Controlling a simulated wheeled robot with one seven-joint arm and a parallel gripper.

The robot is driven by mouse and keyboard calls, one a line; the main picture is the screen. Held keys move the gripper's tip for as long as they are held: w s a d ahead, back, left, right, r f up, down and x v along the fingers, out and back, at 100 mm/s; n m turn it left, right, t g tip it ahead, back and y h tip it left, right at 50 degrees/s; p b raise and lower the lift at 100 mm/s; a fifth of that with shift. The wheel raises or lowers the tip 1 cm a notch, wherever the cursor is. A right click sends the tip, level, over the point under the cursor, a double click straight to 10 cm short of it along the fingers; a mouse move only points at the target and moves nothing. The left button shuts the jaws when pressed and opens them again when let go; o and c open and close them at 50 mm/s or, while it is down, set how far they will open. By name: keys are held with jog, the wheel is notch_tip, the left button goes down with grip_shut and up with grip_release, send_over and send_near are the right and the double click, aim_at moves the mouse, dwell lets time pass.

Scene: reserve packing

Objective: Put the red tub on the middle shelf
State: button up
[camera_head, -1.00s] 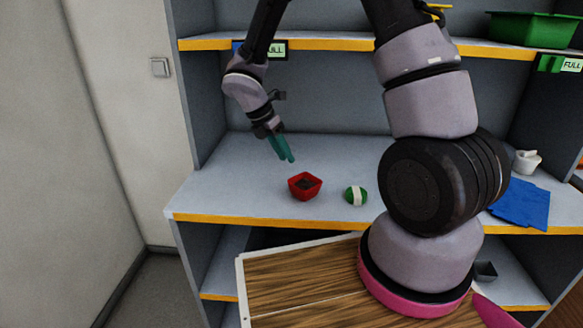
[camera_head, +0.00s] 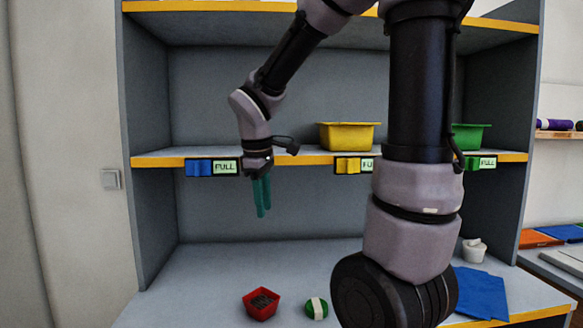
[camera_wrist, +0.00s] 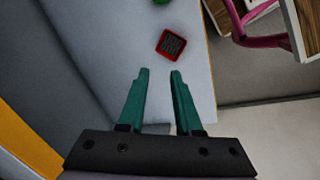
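The red tub (camera_head: 261,304) is a small square tub with dark contents. It stands upright on the lower grey surface of the shelf unit, near its front. In the wrist view the red tub (camera_wrist: 171,45) lies beyond my fingertips, apart from them. My gripper (camera_head: 262,212) hangs above and behind the tub with teal fingers pointing down. In the wrist view my gripper (camera_wrist: 160,73) has its fingers apart with nothing between them. The shelf (camera_head: 300,155) above has a yellow edge; its left part above the blue label looks empty.
A yellow bin (camera_head: 347,136) and a green bin (camera_head: 468,136) stand on that shelf. "FULL" labels hang on its edge, with blue (camera_head: 198,167), yellow and green tags. A green-and-white object (camera_head: 316,308) lies right of the tub. A blue cloth (camera_head: 482,292) and a white item (camera_head: 473,250) are further right.

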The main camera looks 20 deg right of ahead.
jog(key=s+d+r+m+t+y, duration=0.3)
jog(key=s+r+m+t, duration=0.2)
jog(key=s+r+m, duration=0.4)
jog(key=r+m, duration=0.1)
jog(key=m, duration=0.3)
jog(key=shift+s+m+y, duration=0.3)
jog(key=shift+s+m, duration=0.05)
jog(key=shift+m, duration=0.05)
jog(key=shift+s+d, duration=0.1)
